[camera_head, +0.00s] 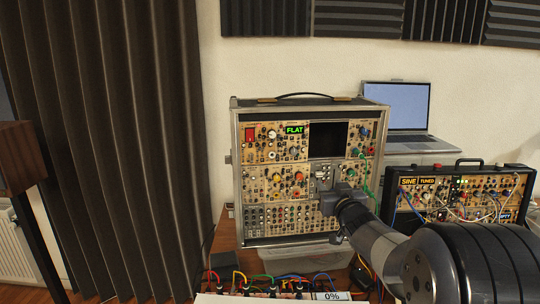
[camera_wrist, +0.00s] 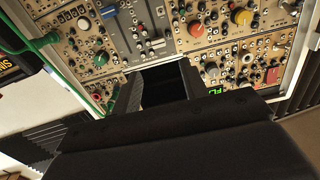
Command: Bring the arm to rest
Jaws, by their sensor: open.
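My arm reaches in from the lower right of the head view. My gripper (camera_head: 326,183) is at the front of the tall modular synth case (camera_head: 240,170), before its middle and lower module rows. I cannot tell whether it touches the panel. Its jaws are open, and I see nothing held between them. In the wrist view the picture is turned over, and the dark body of my own wrist fills the lower part.
A green cable (camera_head: 364,172) hangs at the case's right side. Coloured cables and a white strip reading 0% (camera_head: 328,296) lie in front. A dark curtain (camera_head: 110,140) hangs at the left.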

